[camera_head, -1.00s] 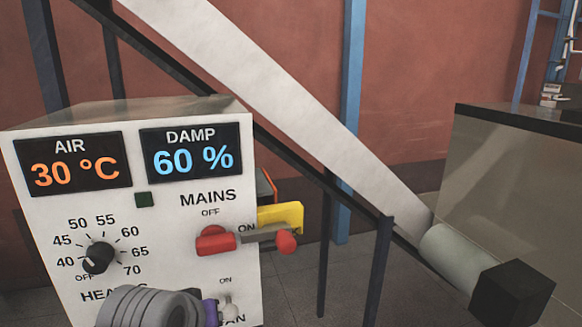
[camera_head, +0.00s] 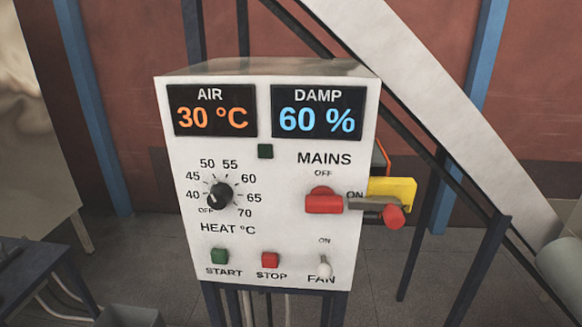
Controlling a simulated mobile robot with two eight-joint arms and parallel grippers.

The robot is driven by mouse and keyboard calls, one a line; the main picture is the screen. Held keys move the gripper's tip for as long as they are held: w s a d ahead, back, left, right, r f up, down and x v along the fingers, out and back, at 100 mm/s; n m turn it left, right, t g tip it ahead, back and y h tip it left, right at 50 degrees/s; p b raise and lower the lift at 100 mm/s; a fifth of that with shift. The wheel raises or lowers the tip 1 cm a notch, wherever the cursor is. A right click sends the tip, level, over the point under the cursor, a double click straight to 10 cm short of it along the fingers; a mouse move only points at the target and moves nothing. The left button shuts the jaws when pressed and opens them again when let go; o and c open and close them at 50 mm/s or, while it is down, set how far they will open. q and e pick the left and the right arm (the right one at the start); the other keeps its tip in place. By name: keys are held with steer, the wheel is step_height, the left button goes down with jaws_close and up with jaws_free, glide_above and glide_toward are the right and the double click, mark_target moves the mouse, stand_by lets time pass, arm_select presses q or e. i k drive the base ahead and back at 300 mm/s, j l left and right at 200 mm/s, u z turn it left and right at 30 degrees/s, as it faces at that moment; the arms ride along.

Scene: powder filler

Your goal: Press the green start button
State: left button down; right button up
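The green start button (camera_head: 219,257) sits at the lower left of the white control panel (camera_head: 180,235), above the word START. Nothing covers it. Neither of my grippers is in view.
The red stop button (camera_head: 270,260) is just right of start, and the fan toggle (camera_head: 325,268) is farther right. Above are the heat dial (camera_head: 219,195) and the red mains switch (camera_head: 324,201), whose lever points right toward ON. A grey bin (camera_head: 130,316) stands lower left.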

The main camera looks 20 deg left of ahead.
mark_target(218, 256)
steer(key=j+u, duration=0.15)
steer(key=u, duration=0.2)
steer(key=j+u, duration=0.2)
steer(key=u, duration=0.2)
steer(key=j+u, duration=0.15)
steer(key=u, duration=0.2)
